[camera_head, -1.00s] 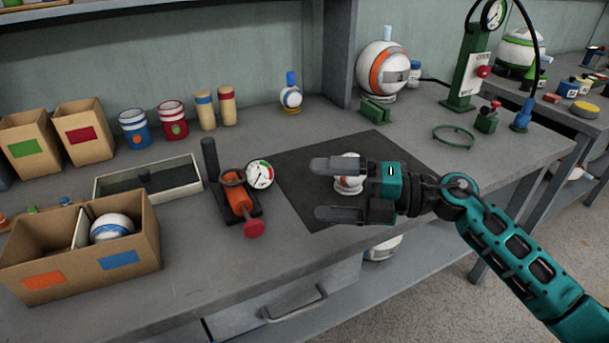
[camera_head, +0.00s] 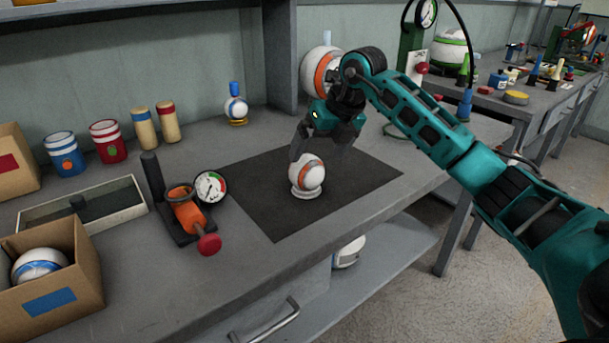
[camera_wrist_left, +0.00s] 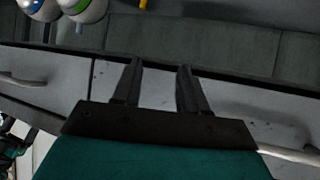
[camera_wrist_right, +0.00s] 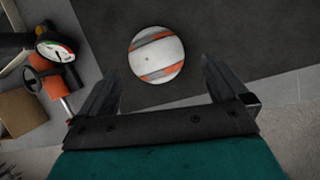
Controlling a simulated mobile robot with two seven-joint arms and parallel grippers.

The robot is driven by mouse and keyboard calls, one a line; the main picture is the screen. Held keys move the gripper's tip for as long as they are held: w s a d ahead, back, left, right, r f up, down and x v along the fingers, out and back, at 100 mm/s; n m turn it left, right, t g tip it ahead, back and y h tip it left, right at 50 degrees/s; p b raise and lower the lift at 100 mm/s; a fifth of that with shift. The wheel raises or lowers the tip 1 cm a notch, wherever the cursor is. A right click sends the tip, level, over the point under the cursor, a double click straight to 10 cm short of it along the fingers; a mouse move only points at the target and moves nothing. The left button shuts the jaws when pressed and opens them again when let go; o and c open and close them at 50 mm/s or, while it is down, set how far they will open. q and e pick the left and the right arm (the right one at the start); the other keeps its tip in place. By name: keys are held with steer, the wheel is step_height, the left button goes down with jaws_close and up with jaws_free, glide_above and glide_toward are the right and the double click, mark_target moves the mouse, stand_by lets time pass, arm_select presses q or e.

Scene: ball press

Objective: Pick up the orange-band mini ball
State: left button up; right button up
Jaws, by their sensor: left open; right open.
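The orange-band mini ball (camera_head: 306,170) is white with orange and grey bands. It sits on a small white ring stand (camera_head: 306,191) on the dark mat (camera_head: 262,205). In the right wrist view the ball (camera_wrist_right: 156,54) lies between and ahead of the two fingers. My right gripper (camera_head: 318,150) is open and empty, its fingers pointing down just above and behind the ball. I cannot tell whether it touches the ball. My left gripper (camera_wrist_left: 158,68) is open and empty in the left wrist view, facing drawer fronts; the head view does not show it.
An orange pump with a gauge (camera_head: 211,187) stands left of the mat. A large orange-band ball (camera_head: 318,72) is behind my right arm. A cardboard box (camera_head: 85,275) and shallow tray (camera_head: 125,196) are at left.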

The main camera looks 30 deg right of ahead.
mark_target(307, 169)
steer(key=shift+x, duration=1.05)
steer(key=x, duration=0.1)
steer(key=b+x, duration=0.1)
steer(key=x, duration=0.2)
steer(key=shift+a+f, duration=0.35)
steer(key=shift+r, duration=0.1)
steer(key=c, duration=0.8)
steer(key=shift+r, duration=0.1)
